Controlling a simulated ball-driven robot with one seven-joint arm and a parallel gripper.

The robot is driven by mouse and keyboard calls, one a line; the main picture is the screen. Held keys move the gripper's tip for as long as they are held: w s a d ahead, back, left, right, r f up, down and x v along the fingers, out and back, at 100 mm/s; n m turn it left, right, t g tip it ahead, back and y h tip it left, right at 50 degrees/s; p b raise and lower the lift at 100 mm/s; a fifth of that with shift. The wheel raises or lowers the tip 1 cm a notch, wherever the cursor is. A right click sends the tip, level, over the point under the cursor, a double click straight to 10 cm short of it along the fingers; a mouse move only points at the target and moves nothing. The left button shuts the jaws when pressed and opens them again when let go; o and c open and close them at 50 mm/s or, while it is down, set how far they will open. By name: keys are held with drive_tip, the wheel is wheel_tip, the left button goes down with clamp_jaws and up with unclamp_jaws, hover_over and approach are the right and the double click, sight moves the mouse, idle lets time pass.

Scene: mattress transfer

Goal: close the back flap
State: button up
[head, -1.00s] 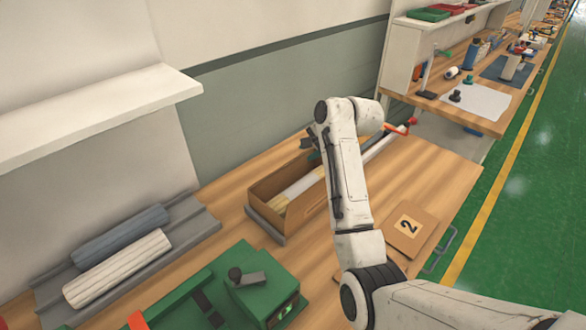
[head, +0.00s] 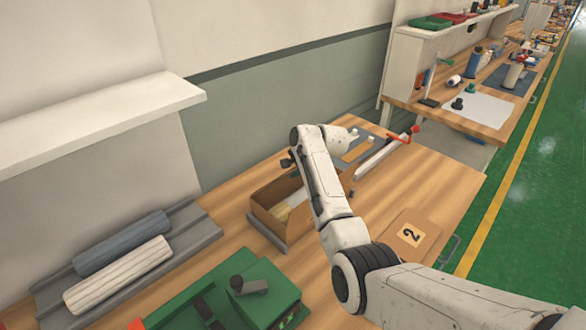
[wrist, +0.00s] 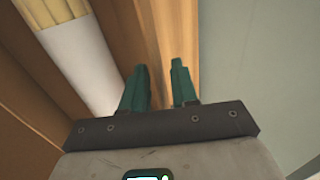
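An open brown cardboard box (head: 268,221) sits on a grey base on the workbench, partly behind my arm. Yellowish and white contents show inside it. The box's back side stands upright; which edge is the back flap is hard to tell. In the head view my gripper (head: 288,162) is small and dark, above the box's back end.
A grey tray with two rolls (head: 118,275) and a green machine (head: 262,292) stand at left and front. A white bar with a red handle (head: 385,156) lies behind. A wall shelf (head: 100,110) overhangs the left.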

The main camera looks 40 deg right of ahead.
drive_tip(key=shift+w+f, duration=0.1)
drive_tip(key=shift+f, duration=0.1)
drive_tip(key=shift+c, duration=0.3)
clamp_jaws()
idle(1.1)
